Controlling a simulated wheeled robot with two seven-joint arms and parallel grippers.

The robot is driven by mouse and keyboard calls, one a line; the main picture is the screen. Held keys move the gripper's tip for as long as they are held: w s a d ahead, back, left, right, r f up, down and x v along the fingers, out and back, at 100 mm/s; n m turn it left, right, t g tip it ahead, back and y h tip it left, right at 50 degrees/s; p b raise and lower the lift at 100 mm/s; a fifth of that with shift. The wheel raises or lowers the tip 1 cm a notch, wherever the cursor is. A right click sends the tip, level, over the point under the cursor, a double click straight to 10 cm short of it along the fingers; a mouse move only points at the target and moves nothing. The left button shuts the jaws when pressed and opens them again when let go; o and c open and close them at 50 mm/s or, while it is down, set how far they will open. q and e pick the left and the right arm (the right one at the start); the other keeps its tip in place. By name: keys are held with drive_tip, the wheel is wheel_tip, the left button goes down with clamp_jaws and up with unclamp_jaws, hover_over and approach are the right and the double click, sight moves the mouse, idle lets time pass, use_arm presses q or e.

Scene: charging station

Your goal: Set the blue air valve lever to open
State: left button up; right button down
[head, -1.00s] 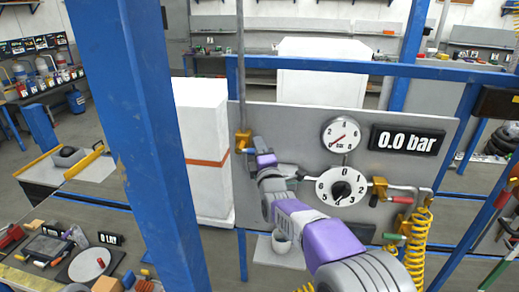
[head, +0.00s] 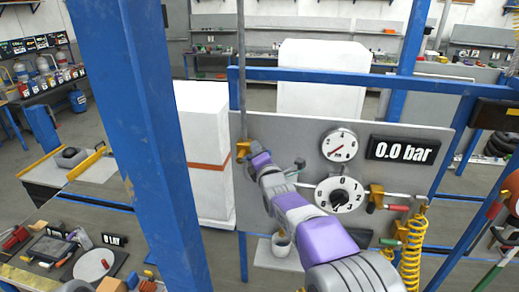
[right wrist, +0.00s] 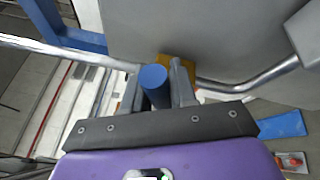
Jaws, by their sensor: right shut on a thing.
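My right gripper (head: 255,153) is at the left edge of the grey panel (head: 275,130), beside the brass valve (head: 242,149) on the upright pipe. In the right wrist view, the blue lever (right wrist: 154,79) shows as a round blue handle end between the fingers, and the gripper (right wrist: 157,88) is shut on it. The brass valve body (right wrist: 180,68) shows just beyond the fingers. In the head view the gripper hides the lever, so I cannot tell its exact angle there. My left gripper is not in view.
The panel also carries a pressure gauge (head: 340,145), a numbered dial (head: 340,194), a 0.0 bar display (head: 403,151) and a red-handled valve (head: 397,208). A yellow coiled hose (head: 413,240) hangs at right. A blue post (head: 140,130) stands left of the panel.

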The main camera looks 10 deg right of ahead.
drive_tip(key=shift+w+a+r+n+g+p, duration=0.15)
drive_tip(key=shift+r+n+g+p, duration=0.15)
drive_tip(key=shift+n, duration=0.25)
drive_tip(key=shift+s+a+r+n+g+p, duration=0.15)
drive_tip(key=shift+r+n+g+p, duration=0.1)
drive_tip(key=shift+n+p, duration=0.25)
drive_tip(key=shift+w, duration=0.1)
drive_tip(key=c, duration=1)
unclamp_jaws()
drive_tip(key=shift+s+b, duration=0.35)
drive_tip(key=shift+s, duration=0.25)
drive_tip(key=s+b, duration=0.1)
drive_tip(key=s, duration=0.5)
drive_tip(key=shift+s+r, duration=0.15)
drive_tip(key=shift+r, duration=0.1)
